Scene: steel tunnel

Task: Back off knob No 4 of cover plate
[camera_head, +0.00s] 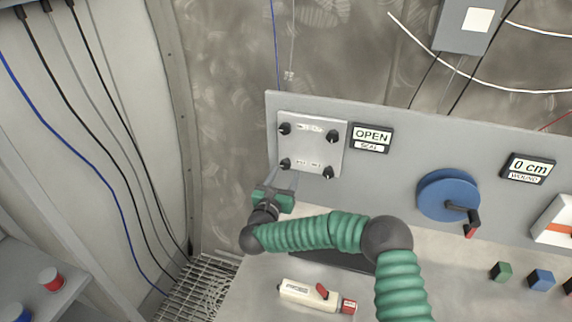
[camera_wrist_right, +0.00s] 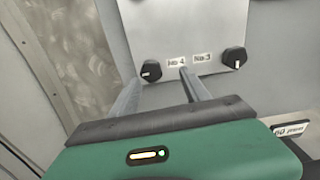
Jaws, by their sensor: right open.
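The cover plate (camera_head: 311,146) is a pale square plate with a black knob at each corner, fixed to the grey panel; it also shows in the wrist view (camera_wrist_right: 185,25). Knob No 4 (camera_wrist_right: 151,70) is the lower left one, black with a white mark, beside its label; it also shows in the head view (camera_head: 285,164). Knob No 3 (camera_wrist_right: 234,58) is at the lower right. My right gripper (camera_head: 284,178) is open and empty just below knob No 4. My left gripper is out of view.
An OPEN sign (camera_head: 371,137) sits right of the plate. A white device with a red switch (camera_head: 317,296) lies on the bench below my right arm. Coloured blocks (camera_head: 541,279) are at right.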

